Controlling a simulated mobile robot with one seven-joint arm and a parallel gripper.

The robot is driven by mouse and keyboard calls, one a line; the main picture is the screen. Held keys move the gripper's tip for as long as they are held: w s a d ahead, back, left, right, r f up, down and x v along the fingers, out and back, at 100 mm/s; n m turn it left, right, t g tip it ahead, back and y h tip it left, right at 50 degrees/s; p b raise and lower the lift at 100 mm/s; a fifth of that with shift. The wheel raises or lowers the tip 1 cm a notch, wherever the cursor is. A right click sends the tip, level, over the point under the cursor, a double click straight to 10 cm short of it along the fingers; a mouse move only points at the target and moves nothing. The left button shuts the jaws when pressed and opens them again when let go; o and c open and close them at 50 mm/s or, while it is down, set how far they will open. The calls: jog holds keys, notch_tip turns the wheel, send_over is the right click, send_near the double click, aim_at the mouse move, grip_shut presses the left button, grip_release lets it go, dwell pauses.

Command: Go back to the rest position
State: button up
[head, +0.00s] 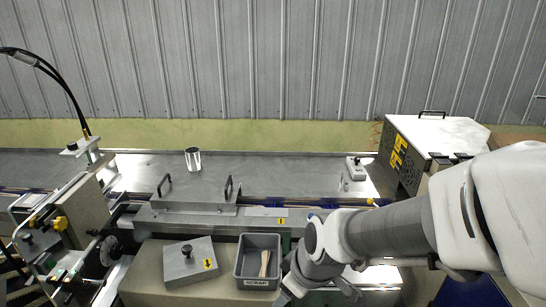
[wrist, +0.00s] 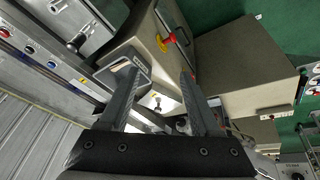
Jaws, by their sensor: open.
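My arm reaches in from the right in the head view. My gripper (head: 318,292) is at the bottom edge there, just right of the grey scrap bin (head: 243,270). In the wrist view my gripper (wrist: 160,75) has its two fingers spread apart, with nothing held between them. Pale sticks (head: 264,263) lie in the bin, apart from the gripper. The fingertips are partly cut off or hidden in the head view.
A machine bed (head: 330,170) runs across the scene with a handled metal cover (head: 195,190). A metal cup (head: 193,159) stands on it. A flat lid with a black knob (head: 188,264) is left of the bin. A vented box (head: 425,145) stands at right.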

jog(key=s+d+r+m+t+h, duration=0.1)
jog(key=s+d+r+m, duration=0.3)
jog(key=d+r+m, duration=0.1)
jog(key=s+d+r+m+t+h, duration=0.1)
jog(key=s+d+r+m, duration=0.3)
jog(key=r, duration=0.4)
jog(key=shift+d+r+m, duration=0.25)
jog(key=shift+d+m, duration=0.25)
jog(key=shift+d, duration=0.35)
